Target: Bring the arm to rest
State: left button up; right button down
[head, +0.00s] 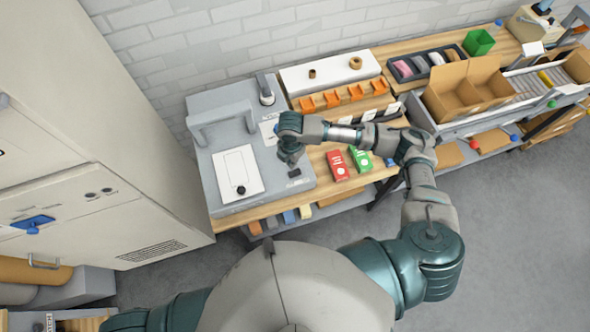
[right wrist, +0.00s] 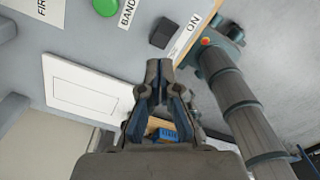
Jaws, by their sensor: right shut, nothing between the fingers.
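My right gripper (head: 291,158) hangs over the right part of the grey bench machine (head: 218,199), with my right arm stretched across the bench from the right. In the right wrist view the fingers of this gripper (right wrist: 158,72) are together and hold nothing. Beyond them is the machine's grey face with a white panel (right wrist: 85,88), a green button (right wrist: 105,7) and a black switch (right wrist: 164,33) beside an "ON" label. I cannot tell how far the fingertips are from the machine. My left gripper is not in view.
Red (head: 338,165) and green (head: 360,158) boxes lie on the wooden bench beneath my right forearm. Orange holders (head: 331,99) and a white rack (head: 330,72) stand behind. A cardboard box (head: 468,88) is at the right, and a tall cabinet (head: 85,130) at the left. Grey floor is clear at the lower right.

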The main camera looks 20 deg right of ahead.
dwell(0.3)
jog(key=s+a+m+y, duration=0.1)
jog(key=a, duration=0.1)
jog(key=s+a+f+y, duration=0.1)
jog(key=s+a, duration=0.1)
jog(key=s+a+f+m, duration=0.1)
jog(key=s+a, duration=0.1)
jog(key=a, duration=0.1)
jog(key=shift+a+m+t+y, duration=0.1)
jog(key=shift+m+t+y, duration=0.2)
jog(key=shift+y, duration=0.1)
jog(key=s+d+f+m+t+h, duration=0.1)
jog(key=s+d+f+m, duration=0.2)
jog(key=s+d+m, duration=0.6)
jog(key=s+d+f+m+t+h, duration=0.25)
jog(key=s+d+m, duration=0.25)
jog(key=d+m, duration=0.45)
notch_tip(320, 180, down, 27)
jog(key=s+a+m+g+b, duration=0.1)
jog(key=s+a+g+b, duration=0.1)
jog(key=b, duration=0.2)
jog(key=s+d+f+b, duration=0.1)
jog(key=s+f, duration=0.8)
jog(key=f, duration=0.1)
jog(key=s+d+f+g+b, duration=0.1)
jog(key=s+d+f+b, duration=0.1)
jog(key=s+f, duration=0.7)
notch_tip(320, 180, down, 2)
jog(key=shift+f+y, duration=0.25)
jog(key=shift+y, duration=0.1)
